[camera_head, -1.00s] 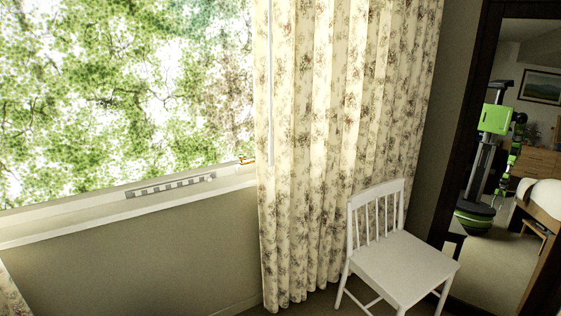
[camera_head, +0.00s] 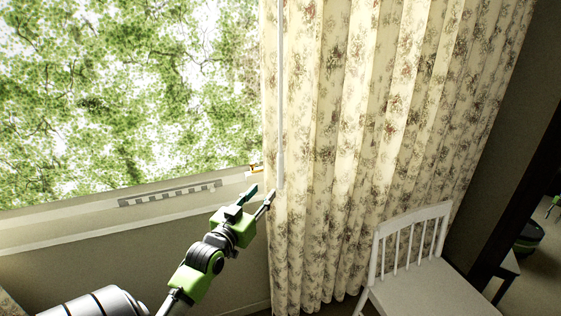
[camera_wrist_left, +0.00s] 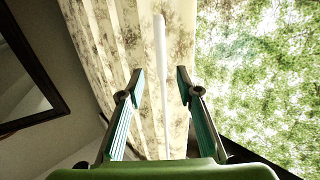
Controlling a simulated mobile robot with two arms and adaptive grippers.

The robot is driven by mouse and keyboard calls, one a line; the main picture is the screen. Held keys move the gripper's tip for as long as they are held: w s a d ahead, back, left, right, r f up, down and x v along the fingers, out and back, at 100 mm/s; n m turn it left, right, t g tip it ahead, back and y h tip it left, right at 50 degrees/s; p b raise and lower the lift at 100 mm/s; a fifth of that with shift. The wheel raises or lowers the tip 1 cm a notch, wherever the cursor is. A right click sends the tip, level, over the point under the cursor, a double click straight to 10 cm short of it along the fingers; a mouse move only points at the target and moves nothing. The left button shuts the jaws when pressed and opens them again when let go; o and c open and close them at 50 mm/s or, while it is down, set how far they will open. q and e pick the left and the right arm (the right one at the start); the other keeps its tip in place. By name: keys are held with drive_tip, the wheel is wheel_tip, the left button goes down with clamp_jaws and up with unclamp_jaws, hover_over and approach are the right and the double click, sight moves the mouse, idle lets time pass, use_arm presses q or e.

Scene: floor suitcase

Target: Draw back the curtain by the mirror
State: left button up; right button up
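The floral cream curtain (camera_head: 350,140) hangs in folds on the right side of the window. A thin white wand (camera_head: 281,100) hangs along its left edge. My left gripper (camera_head: 262,195) is at the lower end of the wand, beside the curtain's edge. In the left wrist view the left gripper's (camera_wrist_left: 157,80) fingers are spread, with the white wand (camera_wrist_left: 161,75) showing between them; I cannot tell if they touch it. The dark-framed mirror (camera_head: 520,190) stands at the right; its frame shows at the left of the wrist view (camera_wrist_left: 62,105). My right gripper is not in view.
A white chair (camera_head: 425,275) stands in front of the curtain's lower right part. The window sill (camera_head: 60,232) runs left of the curtain, with a slotted vent strip (camera_head: 170,194) on it. The wall below the sill is bare.

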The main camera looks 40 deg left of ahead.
sight(279, 168)
use_arm(q)
drive_tip(key=p+x, duration=0.1)
drive_tip(key=x, duration=0.3)
drive_tip(key=r+x, duration=0.1)
drive_tip(key=x, duration=0.3)
drive_tip(key=p+x, duration=0.1)
drive_tip(key=x, duration=0.3)
drive_tip(key=shift+w+a+r+p, duration=0.1)
drive_tip(key=shift+w+r+p, duration=0.25)
drive_tip(key=shift+w, duration=0.05)
drive_tip(key=shift+w+a, duration=0.15)
drive_tip(key=shift+w, duration=0.35)
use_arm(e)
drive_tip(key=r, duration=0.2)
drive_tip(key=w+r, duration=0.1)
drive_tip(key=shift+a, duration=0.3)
use_arm(q)
drive_tip(key=shift+c, duration=0.4)
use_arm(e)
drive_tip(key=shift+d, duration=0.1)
use_arm(q)
drive_tip(key=shift+w+f, duration=0.1)
clamp_jaws()
